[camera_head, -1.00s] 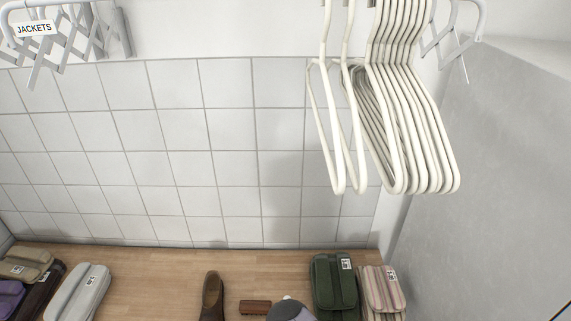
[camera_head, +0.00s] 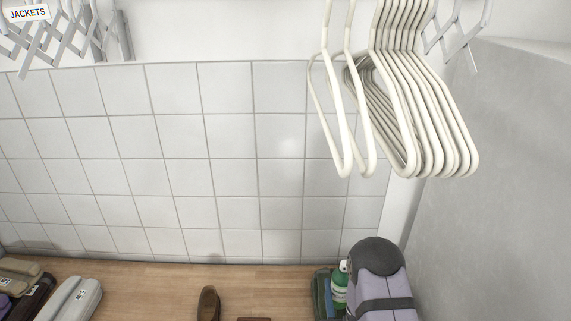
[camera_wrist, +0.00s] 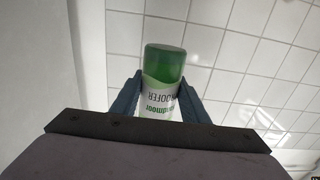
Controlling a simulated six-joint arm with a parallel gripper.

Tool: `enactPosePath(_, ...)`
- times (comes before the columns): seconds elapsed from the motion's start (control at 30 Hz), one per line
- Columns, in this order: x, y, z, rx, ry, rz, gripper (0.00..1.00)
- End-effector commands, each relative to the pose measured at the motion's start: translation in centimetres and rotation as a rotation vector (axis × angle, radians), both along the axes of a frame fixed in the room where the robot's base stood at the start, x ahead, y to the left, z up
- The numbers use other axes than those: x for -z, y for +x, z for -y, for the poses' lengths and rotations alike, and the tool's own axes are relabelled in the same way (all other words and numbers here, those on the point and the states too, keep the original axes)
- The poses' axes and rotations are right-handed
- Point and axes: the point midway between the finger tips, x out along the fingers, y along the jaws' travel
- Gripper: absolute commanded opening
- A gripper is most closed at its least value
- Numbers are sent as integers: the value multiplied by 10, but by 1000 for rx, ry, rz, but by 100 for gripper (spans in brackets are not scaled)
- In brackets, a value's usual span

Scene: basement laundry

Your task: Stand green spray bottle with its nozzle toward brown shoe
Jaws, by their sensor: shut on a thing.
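The green spray bottle (camera_head: 339,289), with a white part at its top, appears upright at the lower right in the head view, just left of my arm's grey and lilac end. In the wrist view its green end and white label (camera_wrist: 158,101) show between the two dark fingers of my gripper (camera_wrist: 160,80), which is shut on it. The label's lettering reads upside down there. I cannot tell whether the bottle touches anything below, or which way its nozzle points. The brown shoe (camera_head: 208,304) is on the wooden surface to the left, cut by the lower picture edge.
A brown block-like object (camera_head: 254,319) barely shows right of the shoe. White hangers (camera_head: 420,110) hang above. Bare wood (camera_head: 150,285) lies between bundle and shoe.

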Motion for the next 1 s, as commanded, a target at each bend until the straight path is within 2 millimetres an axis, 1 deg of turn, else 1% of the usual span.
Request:
enactPosePath(0.2,-6,-2,5,6,-1,3,10)
enactPosePath(0.7,-5,-1,3,4,-1,3,10)
enactPosePath(0.87,2,2,-5,-8,0,1,10)
enactPosePath(1.0,17,6,-23,-34,0,-3,10)
